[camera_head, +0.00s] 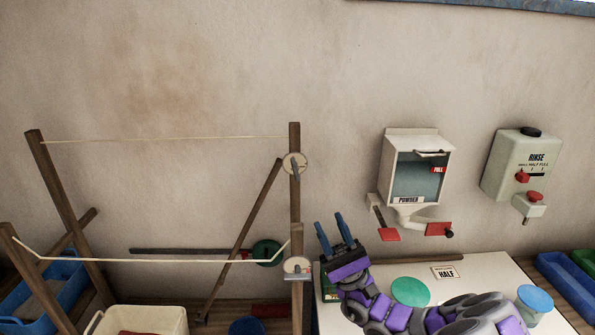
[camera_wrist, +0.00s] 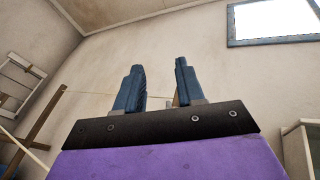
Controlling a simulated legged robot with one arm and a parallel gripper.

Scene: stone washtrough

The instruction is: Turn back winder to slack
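Two pale round winders sit on the wooden posts at the rack's right end: an upper winder (camera_head: 294,166) with a grey handle pointing down, and a lower winder (camera_head: 297,266) with a grey handle lying about level. An upper line (camera_head: 170,138) runs nearly straight across the rack. A lower line (camera_head: 150,260) hangs low along its middle and rises at both ends. My gripper (camera_head: 332,232) is right of the posts, pointing up, apart from both winders. In the wrist view its blue fingers (camera_wrist: 160,85) are spread with nothing held. The winders are not clear there.
A powder dispenser (camera_head: 417,170) and a rinse dispenser (camera_head: 522,165) hang on the wall at right. A white counter (camera_head: 500,272) lies beneath my arm. A cream tub (camera_head: 140,318) and blue crate (camera_head: 65,290) stand low at left. A diagonal wooden brace (camera_head: 240,240) leans beside the posts.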

